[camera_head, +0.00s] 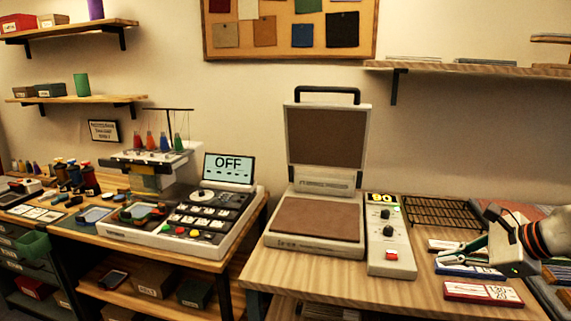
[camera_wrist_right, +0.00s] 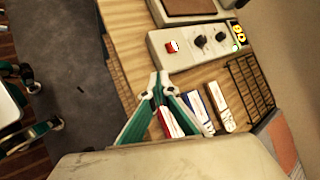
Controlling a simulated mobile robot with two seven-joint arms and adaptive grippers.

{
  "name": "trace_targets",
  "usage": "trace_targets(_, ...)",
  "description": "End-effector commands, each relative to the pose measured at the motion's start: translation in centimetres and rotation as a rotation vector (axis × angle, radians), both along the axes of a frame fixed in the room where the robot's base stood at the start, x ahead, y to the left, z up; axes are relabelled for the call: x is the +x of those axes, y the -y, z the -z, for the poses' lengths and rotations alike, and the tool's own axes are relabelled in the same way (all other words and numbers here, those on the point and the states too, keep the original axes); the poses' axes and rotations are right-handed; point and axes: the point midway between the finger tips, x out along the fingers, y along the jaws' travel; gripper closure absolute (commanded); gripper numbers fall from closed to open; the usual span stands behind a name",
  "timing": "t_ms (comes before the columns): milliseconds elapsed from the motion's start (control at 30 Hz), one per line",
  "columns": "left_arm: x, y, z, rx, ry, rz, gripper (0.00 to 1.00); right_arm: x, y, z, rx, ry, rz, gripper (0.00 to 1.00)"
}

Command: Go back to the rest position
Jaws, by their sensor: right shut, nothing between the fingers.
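My right gripper (camera_head: 462,254) is at the right of the head view, above the wooden table (camera_head: 300,278). It also shows in the right wrist view (camera_wrist_right: 158,78), with its fingertips together and nothing between them. It hovers over several small flat packets; a red packet (camera_head: 483,292) lies in front of it and a blue one (camera_head: 466,270) lies under it.
An open heat press (camera_head: 318,218) stands left of a control box (camera_head: 390,245) that reads 80. A black wire rack (camera_head: 440,212) lies behind the packets. An embroidery machine (camera_head: 180,225) with an OFF screen (camera_head: 228,168) stands further left. A shelf (camera_head: 480,68) hangs above.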

Motion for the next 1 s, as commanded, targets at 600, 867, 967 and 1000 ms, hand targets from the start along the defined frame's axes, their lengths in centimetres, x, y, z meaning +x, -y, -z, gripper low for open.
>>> trace_targets(600,-0.3,0.0,1.0,-0.008,-0.015,-0.001,0.60,-7.1,-20.3,7.3,1.616,-0.672,0.294,1.00)
trace_targets(867,-1.2,0.3,1.5,-0.019,-0.031,-0.003,0.60,-8.6,-16.7,17.4,2.346,-1.024,0.961,1.00)
trace_targets(967,-1.2,0.4,1.5,-0.023,-0.030,-0.004,0.60,-11.2,-15.4,23.6,2.561,-1.130,1.297,1.00)
trace_targets(1000,-1.2,0.4,1.6,-0.023,-0.031,-0.004,0.60,-12.5,-15.1,26.0,-2.518,1.113,-1.369,1.00)
